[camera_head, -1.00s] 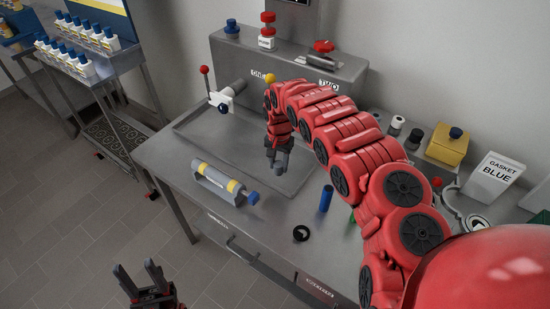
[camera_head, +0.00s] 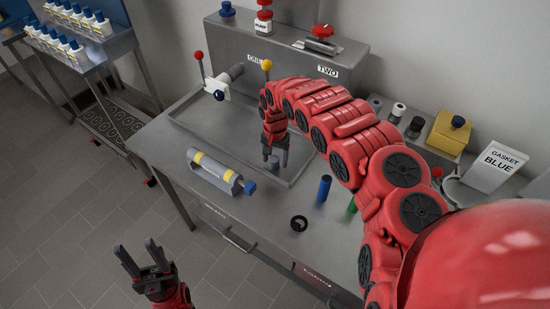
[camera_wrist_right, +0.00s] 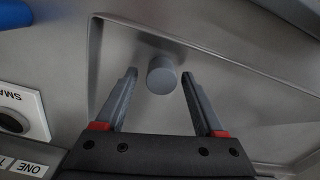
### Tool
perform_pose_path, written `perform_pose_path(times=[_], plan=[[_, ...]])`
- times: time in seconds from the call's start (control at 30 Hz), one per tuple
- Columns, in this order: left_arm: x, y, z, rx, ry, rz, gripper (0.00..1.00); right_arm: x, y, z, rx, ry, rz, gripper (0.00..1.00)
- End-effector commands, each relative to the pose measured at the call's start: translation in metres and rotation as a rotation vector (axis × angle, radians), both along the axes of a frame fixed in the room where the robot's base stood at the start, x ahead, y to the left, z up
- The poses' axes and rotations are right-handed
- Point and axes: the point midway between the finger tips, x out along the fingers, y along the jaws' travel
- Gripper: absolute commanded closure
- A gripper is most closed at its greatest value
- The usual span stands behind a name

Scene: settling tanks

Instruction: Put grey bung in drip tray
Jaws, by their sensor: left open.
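The grey bung (camera_wrist_right: 162,75) shows in the right wrist view between the parted fingertips of my right gripper (camera_wrist_right: 165,82), with a gap on each side. In the head view the bung (camera_head: 274,162) shows small between the same fingers. My right gripper (camera_head: 275,157) is open and points down over the drip tray (camera_head: 200,125), a shallow rimmed recess in the grey bench top. The bung appears inside the tray's rim; whether it rests on the floor is hard to tell. My left gripper (camera_head: 143,262) is open and empty, in front of the bench over the floor.
A grey cylinder with yellow bands (camera_head: 213,172) lies at the bench's front, beside the tray. A blue cylinder (camera_head: 324,188) and a black ring (camera_head: 299,223) stand to the right. A lever with a yellow knob (camera_head: 267,65) is behind my right arm. A yellow box (camera_head: 450,135) sits farther right.

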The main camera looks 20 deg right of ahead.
Motion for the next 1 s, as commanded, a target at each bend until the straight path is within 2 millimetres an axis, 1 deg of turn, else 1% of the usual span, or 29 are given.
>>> perform_pose_path(times=[0.17,0.27,0.37,0.53,0.6,0.67,0.7,0.8,1.0], plan=[[0.000,0.000,0.000,0.000,0.000,0.000,0.50,0.000,0.000,0.000,0.000,0.000,0.001,0.30],[0.000,0.000,0.005,0.000,0.000,0.000,0.50,0.000,0.000,0.006,0.000,0.000,0.001,0.30],[0.000,0.000,0.001,0.000,0.000,0.000,0.50,0.001,0.000,0.011,-0.001,-0.002,0.002,0.30],[0.000,0.000,-0.004,0.000,0.000,0.000,0.50,0.001,-0.001,0.034,-0.004,-0.003,0.000,0.30],[0.000,0.000,-0.003,0.000,0.000,0.000,0.50,0.002,-0.002,0.053,-0.005,-0.005,0.000,0.30],[0.000,0.000,-0.003,0.000,0.000,0.000,0.50,0.001,-0.002,0.067,-0.005,-0.003,0.000,0.30],[0.000,0.000,0.007,0.000,0.000,0.000,0.50,0.002,-0.004,0.082,-0.004,-0.005,-0.003,0.30],[0.000,0.000,0.020,0.000,0.000,0.000,0.50,0.002,-0.002,0.103,-0.001,-0.007,0.000,0.30],[0.000,0.000,0.021,0.000,0.000,0.000,0.50,0.002,-0.001,0.120,0.000,-0.005,0.000,0.30]])
